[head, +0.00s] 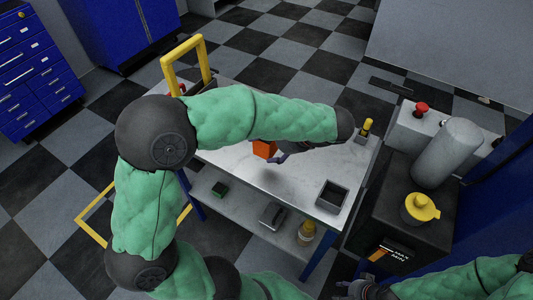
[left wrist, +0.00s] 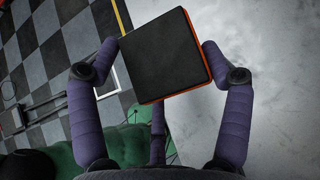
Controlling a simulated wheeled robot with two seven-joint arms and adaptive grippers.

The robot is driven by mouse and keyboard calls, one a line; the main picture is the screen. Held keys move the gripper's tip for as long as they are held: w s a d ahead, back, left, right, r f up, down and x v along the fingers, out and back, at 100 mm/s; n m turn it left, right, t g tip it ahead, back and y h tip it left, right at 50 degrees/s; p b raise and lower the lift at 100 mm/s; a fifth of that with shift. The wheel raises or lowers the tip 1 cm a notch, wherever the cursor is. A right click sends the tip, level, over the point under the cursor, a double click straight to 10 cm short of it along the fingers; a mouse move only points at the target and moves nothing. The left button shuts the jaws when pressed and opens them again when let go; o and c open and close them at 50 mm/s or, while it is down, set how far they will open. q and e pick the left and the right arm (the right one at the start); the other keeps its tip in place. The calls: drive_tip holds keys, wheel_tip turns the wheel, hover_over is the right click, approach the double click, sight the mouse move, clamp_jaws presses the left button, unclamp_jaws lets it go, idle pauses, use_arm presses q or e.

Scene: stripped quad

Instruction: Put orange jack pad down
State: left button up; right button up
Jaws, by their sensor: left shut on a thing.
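The orange jack pad (head: 264,149) is above the white table top (head: 232,165), partly hidden by my left arm in the head view. In the left wrist view the pad (left wrist: 165,55) shows a square black face with an orange edge. My left gripper (head: 284,150) is shut on the pad, with fingers on both sides of it in the left wrist view (left wrist: 163,70). I cannot tell whether the pad touches the table. My right gripper (head: 365,290) is at the bottom edge of the head view, partly cut off; its jaw state is unclear.
A small dark open bin (head: 332,196) stands on the table's right part. A yellow-topped item (head: 365,128) stands near the far right corner. A dark machine (head: 400,225) stands to the right.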

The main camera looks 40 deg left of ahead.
use_arm(q)
drive_tip(key=w+a+f, duration=0.1)
drive_tip(key=w+f+b, duration=0.1)
drive_tip(key=f, duration=0.1)
drive_tip(key=a+f+b, duration=0.1)
drive_tip(key=shift+w+a+f, duration=0.35)
drive_tip(key=shift+w+f, duration=0.05)
wheel_tip(320, 180, down, 4)
drive_tip(key=b, duration=0.2)
drive_tip(key=shift+w+a+r+b, duration=0.15)
drive_tip(key=shift+r+b, duration=0.05)
drive_tip(key=shift+b, duration=0.15)
drive_tip(key=shift+r, duration=0.1)
drive_tip(key=o, duration=1.6)
drive_tip(key=shift+f, duration=0.2)
drive_tip(key=shift+o, duration=0.2)
drive_tip(key=shift+r, duration=0.1)
